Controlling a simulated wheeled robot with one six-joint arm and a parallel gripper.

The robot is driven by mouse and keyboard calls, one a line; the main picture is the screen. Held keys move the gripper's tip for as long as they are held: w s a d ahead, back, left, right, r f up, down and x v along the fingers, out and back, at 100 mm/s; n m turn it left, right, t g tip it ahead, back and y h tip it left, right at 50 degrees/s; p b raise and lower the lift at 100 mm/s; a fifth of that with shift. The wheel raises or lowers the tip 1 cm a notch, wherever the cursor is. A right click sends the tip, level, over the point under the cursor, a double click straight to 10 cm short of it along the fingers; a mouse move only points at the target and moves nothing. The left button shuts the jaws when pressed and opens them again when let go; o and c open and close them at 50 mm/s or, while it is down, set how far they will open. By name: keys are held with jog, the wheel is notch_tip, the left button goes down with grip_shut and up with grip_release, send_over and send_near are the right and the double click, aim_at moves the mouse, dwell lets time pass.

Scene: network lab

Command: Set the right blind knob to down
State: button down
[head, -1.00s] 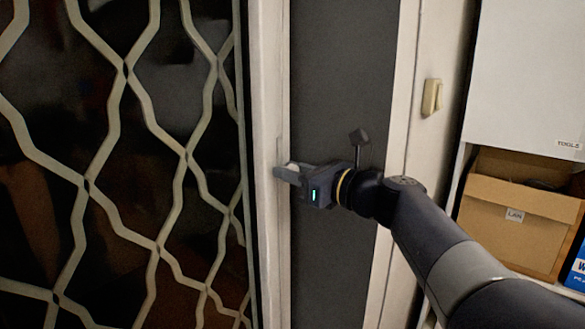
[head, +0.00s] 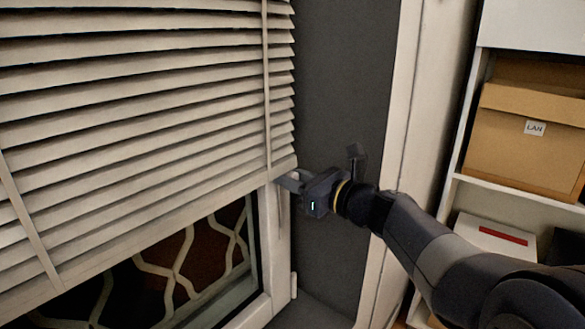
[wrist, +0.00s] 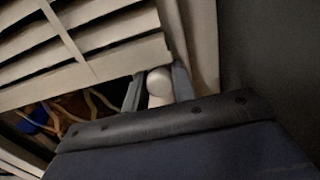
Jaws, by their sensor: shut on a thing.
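My gripper (head: 290,182) is shut at the window frame's right side, beside the lower right corner of a blind. In the wrist view its two fingers (wrist: 158,88) sit on either side of a rounded white knob (wrist: 160,84) and hold it. In the head view the knob is mostly hidden by the gripper. The pale slatted blind (head: 140,95) hangs over the upper part of the window, its bottom edge slanting in the picture and close to the gripper's height. Its slats also show in the wrist view (wrist: 95,38).
Below the blind, the window (head: 185,262) shows a pale wavy lattice over dark glass. A dark grey wall strip (head: 345,80) lies behind my gripper. To the right stand white shelves (head: 530,190) with a cardboard box marked LAN (head: 530,150).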

notch_tip(320, 180, down, 13)
jog(key=b, duration=0.8)
jog(key=shift+f, duration=0.2)
jog(key=shift+f, duration=0.1)
jog(key=c, duration=1.5)
grip_release()
jog(key=o, duration=0.3)
jog(key=p, duration=0.2)
send_near(281, 226)
jog(key=v, duration=0.4)
jog(key=shift+s, duration=0.15)
